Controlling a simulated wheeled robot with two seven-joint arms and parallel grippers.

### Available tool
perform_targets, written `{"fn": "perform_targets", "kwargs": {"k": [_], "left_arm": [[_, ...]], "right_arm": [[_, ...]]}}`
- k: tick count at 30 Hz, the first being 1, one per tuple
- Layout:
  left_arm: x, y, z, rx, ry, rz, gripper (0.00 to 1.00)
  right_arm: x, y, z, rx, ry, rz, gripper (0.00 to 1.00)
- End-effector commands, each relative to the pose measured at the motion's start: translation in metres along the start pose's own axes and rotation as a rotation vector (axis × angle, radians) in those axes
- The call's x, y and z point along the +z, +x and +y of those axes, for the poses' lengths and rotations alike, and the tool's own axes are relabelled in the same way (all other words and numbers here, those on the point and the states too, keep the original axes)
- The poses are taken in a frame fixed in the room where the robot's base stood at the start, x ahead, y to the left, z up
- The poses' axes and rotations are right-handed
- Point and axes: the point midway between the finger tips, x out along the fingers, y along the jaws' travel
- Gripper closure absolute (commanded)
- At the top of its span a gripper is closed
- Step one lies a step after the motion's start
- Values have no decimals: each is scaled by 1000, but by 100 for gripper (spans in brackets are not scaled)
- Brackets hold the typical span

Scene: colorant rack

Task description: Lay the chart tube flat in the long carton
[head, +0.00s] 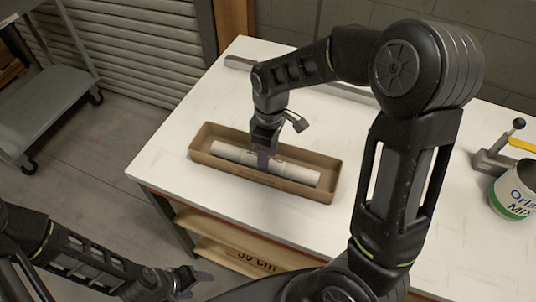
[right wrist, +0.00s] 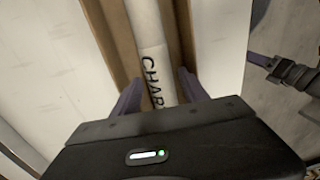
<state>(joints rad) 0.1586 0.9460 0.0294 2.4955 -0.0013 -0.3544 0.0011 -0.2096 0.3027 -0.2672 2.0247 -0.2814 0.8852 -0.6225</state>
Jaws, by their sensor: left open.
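The chart tube (head: 230,154) is a long white cylinder, lying lengthwise and apparently flat inside the long carton (head: 313,196), an open brown box on the white table. In the right wrist view the tube (right wrist: 150,35) shows black lettering, with brown carton walls (right wrist: 119,45) on both sides. My right gripper (head: 264,163) is over the tube's middle, pointing down. In the right wrist view its purple fingers (right wrist: 160,88) stand on either side of the tube, apparently apart from it. My left gripper (head: 190,283) is open and empty, low in front of the table.
A white and green can (head: 512,195) and a grey device with a dark knob (head: 495,160) stand on the table's right. A grey bar (head: 335,90) lies behind the carton. A grey cart (head: 45,95) stands at left. The table's left part is clear.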

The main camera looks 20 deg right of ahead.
Motion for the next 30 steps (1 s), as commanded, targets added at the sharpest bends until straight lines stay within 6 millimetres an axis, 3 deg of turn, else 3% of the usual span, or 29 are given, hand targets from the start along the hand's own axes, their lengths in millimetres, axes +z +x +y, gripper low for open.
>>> {"fn": "perform_targets", "kwargs": {"k": [3,14,30], "left_arm": [[0,0,0,0,0,0,38],[0,0,0,0,0,0,38],[0,4,-2,0,0,0,38]], "right_arm": [[0,0,0,0,0,0,38],[0,-5,0,1,0,2,38],[0,-76,0,1,0,1,38]]}}
